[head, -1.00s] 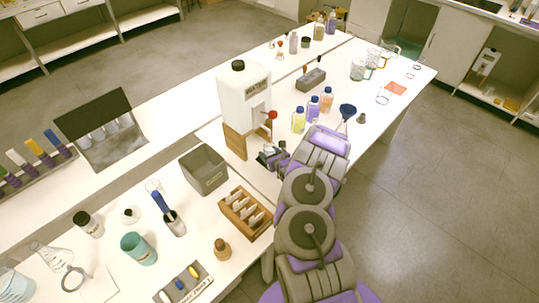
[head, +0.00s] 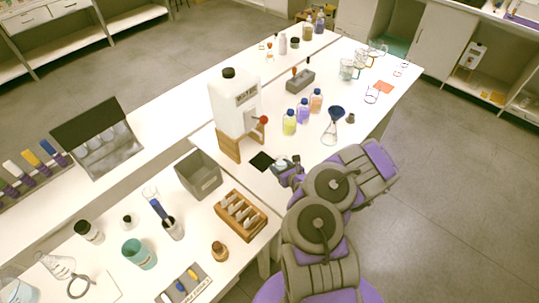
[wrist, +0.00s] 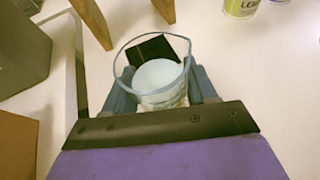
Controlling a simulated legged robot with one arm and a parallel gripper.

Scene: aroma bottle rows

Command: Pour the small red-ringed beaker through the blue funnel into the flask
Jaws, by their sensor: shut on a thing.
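A small clear glass beaker (wrist: 160,78) with pale contents sits between the fingers of my gripper (wrist: 160,98) in the wrist view. Its rim looks grey-blue; no red ring shows. In the head view my gripper (head: 287,169) is shut on this beaker (head: 280,164), just right of a black square pad (head: 262,161). The beaker's height above the table is hard to tell. The blue funnel (head: 336,112) sits in the mouth of the clear flask (head: 330,131), which stands upright farther back and to the right, apart from my gripper.
A white dispenser (head: 232,108) with a red knob stands on a wooden stand behind the pad. Yellow (head: 290,122), purple (head: 303,112) and orange (head: 316,101) bottles stand left of the funnel. A grey bin (head: 198,176) and a wooden rack (head: 241,214) are at left. Bare table lies between gripper and flask.

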